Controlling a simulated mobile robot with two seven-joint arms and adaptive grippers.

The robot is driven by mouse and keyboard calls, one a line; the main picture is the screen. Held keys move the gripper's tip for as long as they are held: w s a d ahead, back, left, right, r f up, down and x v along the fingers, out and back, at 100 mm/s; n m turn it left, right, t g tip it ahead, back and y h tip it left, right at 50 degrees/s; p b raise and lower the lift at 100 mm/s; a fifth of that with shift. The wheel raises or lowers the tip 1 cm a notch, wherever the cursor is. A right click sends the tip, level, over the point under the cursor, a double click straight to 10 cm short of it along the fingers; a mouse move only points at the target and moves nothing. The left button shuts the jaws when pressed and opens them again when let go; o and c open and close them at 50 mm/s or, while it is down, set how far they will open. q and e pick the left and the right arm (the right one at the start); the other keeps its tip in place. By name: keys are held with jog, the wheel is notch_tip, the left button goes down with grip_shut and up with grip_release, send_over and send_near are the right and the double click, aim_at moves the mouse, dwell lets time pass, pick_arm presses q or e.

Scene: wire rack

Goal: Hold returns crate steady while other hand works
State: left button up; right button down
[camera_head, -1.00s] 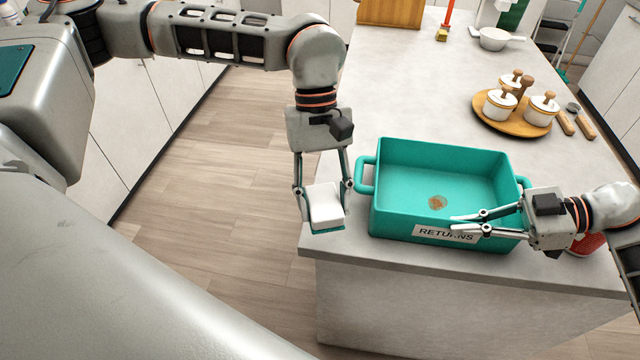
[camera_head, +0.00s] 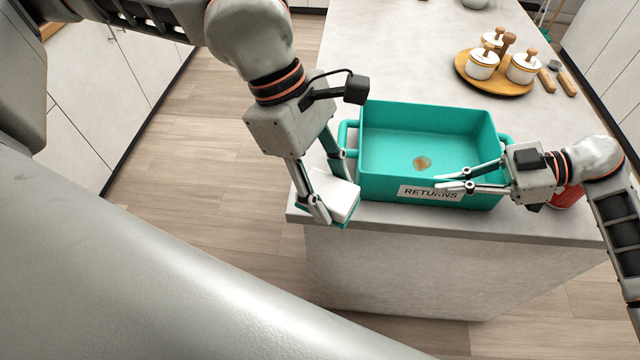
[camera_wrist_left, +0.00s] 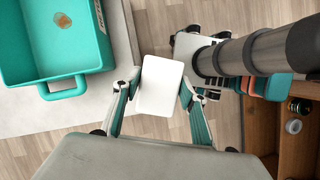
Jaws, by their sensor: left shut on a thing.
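The teal returns crate (camera_head: 385,180) sits upright near the counter's front edge, with a RETURNS label on its front wall. A round brown patch shows on its floor. It also shows in the left wrist view (camera_wrist_left: 95,48). My right gripper (camera_head: 438,181) reaches from the right across the crate's front rim, above the label. Whether its fingers grip the wall is unclear.
A round wooden tray (camera_head: 490,84) with lidded white pots stands behind the crate, with wooden-handled tools beside it. A red object (camera_head: 567,197) is partly hidden by my right gripper. Open floor lies left.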

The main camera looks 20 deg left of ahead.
pick_arm(q)
jog(key=w+d+f+n+t, duration=0.1)
jog(key=w+d+n, duration=0.3)
jog(key=w, duration=0.5)
jog(key=w+d+n+t+y, duration=0.1)
jog(key=w+d+n, duration=0.3)
jog(key=w, duration=0.5)
jog(key=w+d+f+n+t, duration=0.1)
jog(key=w+d+n, duration=0.1)
jog(key=w+d, duration=0.55)
jog(key=f, duration=0.3)
jog(key=a+f, duration=0.1)
jog(key=f, duration=0.2)
jog(key=w+a+f, duration=0.1)
jog(key=f, duration=0.2)
jog(key=shift+a, duration=0.25)
jog(key=shift+s+a+f, duration=0.1)
jog(key=shift+s+a, duration=0.1)
jog(key=shift+a, duration=0.3)
jog(key=shift+s+a, duration=0.15)
jog(key=shift+a, duration=0.35)
jog(key=shift+f, duration=0.9)
jog(key=shift+d, duration=0.15)
